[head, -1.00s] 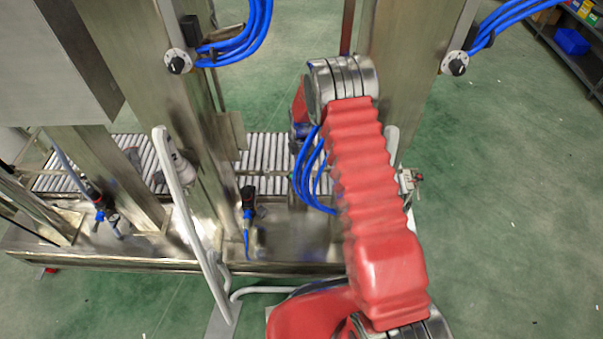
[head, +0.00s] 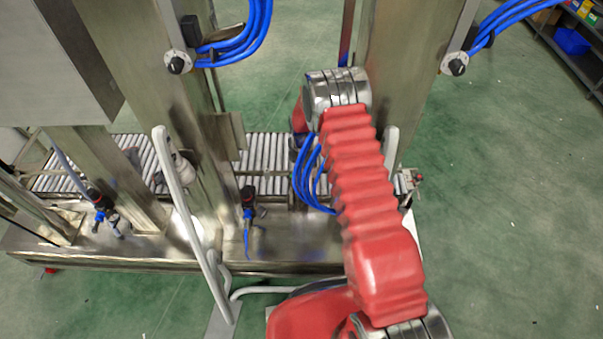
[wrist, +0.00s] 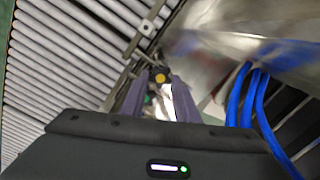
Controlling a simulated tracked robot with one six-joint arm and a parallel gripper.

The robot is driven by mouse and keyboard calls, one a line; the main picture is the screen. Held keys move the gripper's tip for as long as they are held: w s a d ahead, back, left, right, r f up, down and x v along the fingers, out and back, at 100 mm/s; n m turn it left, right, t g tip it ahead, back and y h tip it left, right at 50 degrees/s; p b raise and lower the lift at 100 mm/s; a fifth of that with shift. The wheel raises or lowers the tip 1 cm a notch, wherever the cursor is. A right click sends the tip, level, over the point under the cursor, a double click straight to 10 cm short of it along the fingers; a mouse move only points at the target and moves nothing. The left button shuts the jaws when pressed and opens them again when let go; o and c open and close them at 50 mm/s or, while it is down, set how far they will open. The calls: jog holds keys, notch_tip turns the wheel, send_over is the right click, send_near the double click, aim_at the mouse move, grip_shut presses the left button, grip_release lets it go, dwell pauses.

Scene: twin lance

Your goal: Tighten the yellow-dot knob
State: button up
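The yellow-dot knob (wrist: 160,77) shows in the wrist view as a small dark knob with a yellow face, near the fingertips. My gripper (wrist: 160,84) has its two grey-purple fingers apart, one on each side of the line to the knob. The knob appears at or just beyond the tips, and I cannot tell whether either finger touches it. In the head view, my red arm hides the gripper and the knob.
A roller conveyor (wrist: 62,62) lies to the left in the wrist view. Blue hoses (wrist: 247,98) hang close on the right. In the head view, steel posts (head: 412,75) and a pale bent rail (head: 185,215) stand around the arm. Black dial knobs (head: 176,65) sit on the posts.

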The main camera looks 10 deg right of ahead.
jog(key=c, duration=0.5)
jog(key=shift+a, duration=0.1)
jog(key=shift+w+m, duration=0.1)
jog(key=shift+m, duration=0.3)
jog(key=shift+w+m, duration=0.15)
jog(key=shift+m, duration=2.45)
jog(key=o, duration=1.1)
jog(key=shift+c, duration=0.2)
